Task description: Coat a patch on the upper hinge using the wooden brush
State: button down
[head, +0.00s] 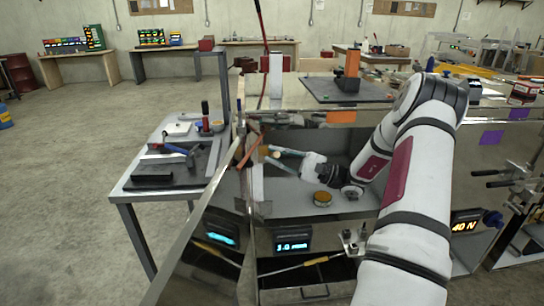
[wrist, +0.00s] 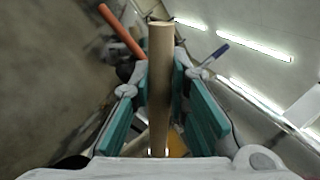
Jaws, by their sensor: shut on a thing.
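My gripper (head: 270,155) reaches left inside the open metal compartment, near its left edge post. In the wrist view its teal fingers (wrist: 160,75) are shut on a round wooden handle, which I take for the wooden brush (wrist: 160,50). The handle points away from the palm; I cannot make out bristles. In the head view the brush is too small to tell clearly. The upper hinge is not clear; the door edge (head: 217,178) meets the compartment post just left of my gripper. I cannot tell whether the brush touches anything there.
An open can (head: 322,198) with an amber top stands on the compartment floor below my gripper. A side table (head: 128,189) with tools is to the left. A lit display (head: 293,246) is below. A red-orange bar (head: 250,150) stands close to the fingertips.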

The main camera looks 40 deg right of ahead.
jog(key=w+a, duration=0.2)
jog(key=a, duration=0.1)
jog(key=shift+w+a, duration=0.15)
jog(key=shift+w, duration=0.05)
dwell(0.4)
jog(key=s+a+p, duration=0.3)
jog(key=s, duration=0.2)
jog(key=shift+a+p, duration=0.2)
jog(key=shift+p, duration=0.15)
jog(key=shift+s, duration=0.1)
jog(key=shift+s+a+p, duration=0.85)
jog(key=shift+s+p, duration=0.05)
jog(key=shift+s, duration=0.25)
